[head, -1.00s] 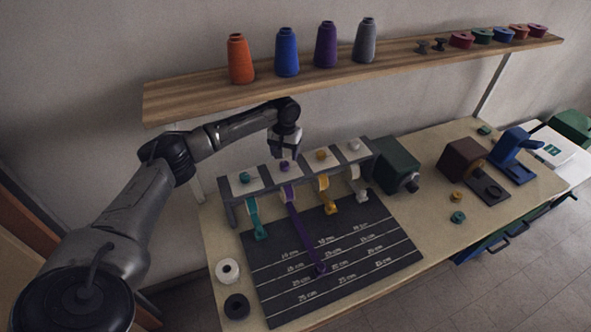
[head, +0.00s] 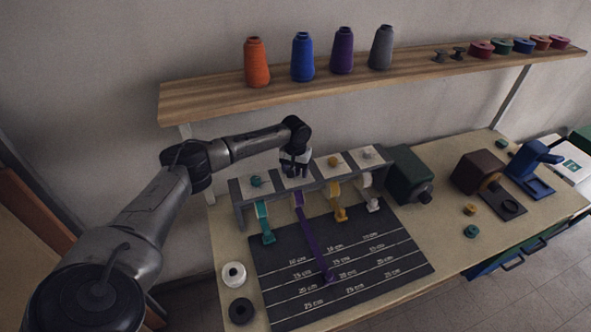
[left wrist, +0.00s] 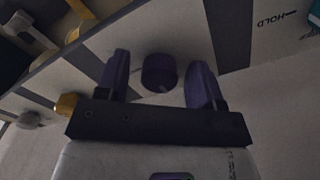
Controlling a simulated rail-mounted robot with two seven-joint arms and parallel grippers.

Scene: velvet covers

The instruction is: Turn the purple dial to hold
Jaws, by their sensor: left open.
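The purple dial (left wrist: 159,73) sits on a pale panel of the ribbon rack (head: 239,217) and shows between my left gripper's fingers in the left wrist view. My left gripper (left wrist: 162,82) is open, one finger on each side of the dial, with a visible gap to each. In the head view my left gripper (head: 295,172) is over the second panel and hides the dial. A HOLD mark with an arrow (left wrist: 273,21) is printed on the neighbouring panel. A purple ribbon (head: 312,240) hangs from the rack onto the dark measuring mat (head: 400,265). My right gripper is not in view.
A dark green box (head: 408,175) stands right of the rack. A shelf (head: 215,98) with thread cones runs above. White (head: 234,274) and black (head: 241,311) rolls lie at the mat's left.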

